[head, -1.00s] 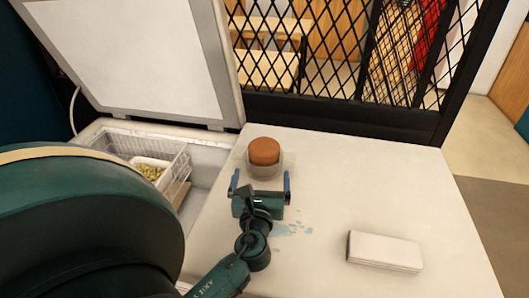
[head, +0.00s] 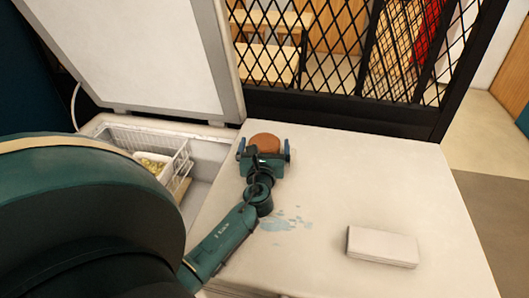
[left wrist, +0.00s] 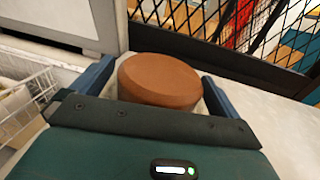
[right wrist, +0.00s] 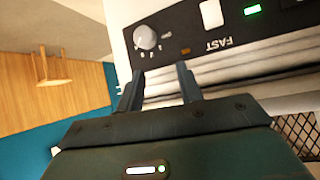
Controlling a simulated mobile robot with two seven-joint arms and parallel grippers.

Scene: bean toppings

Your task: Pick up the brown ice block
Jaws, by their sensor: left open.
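The brown ice block (head: 265,143) is a round brown disc at the far left part of the white table (head: 350,180). My left gripper (head: 265,150) is open, with one blue finger on each side of the block. The left wrist view shows the block (left wrist: 159,80) between the two fingers (left wrist: 158,92), with a pale container edge below it. The gripper's body hides the block's near lower part. My right gripper (right wrist: 160,85) shows only in the right wrist view, its two fingers apart with nothing between them, facing a machine panel.
A white box (head: 382,247) lies at the table's right front. A wet patch (head: 286,222) is mid-table. An open chest freezer with a wire basket (head: 175,150) is at the left. A black mesh partition (head: 340,110) stands behind. The machine panel (right wrist: 220,50) has a knob.

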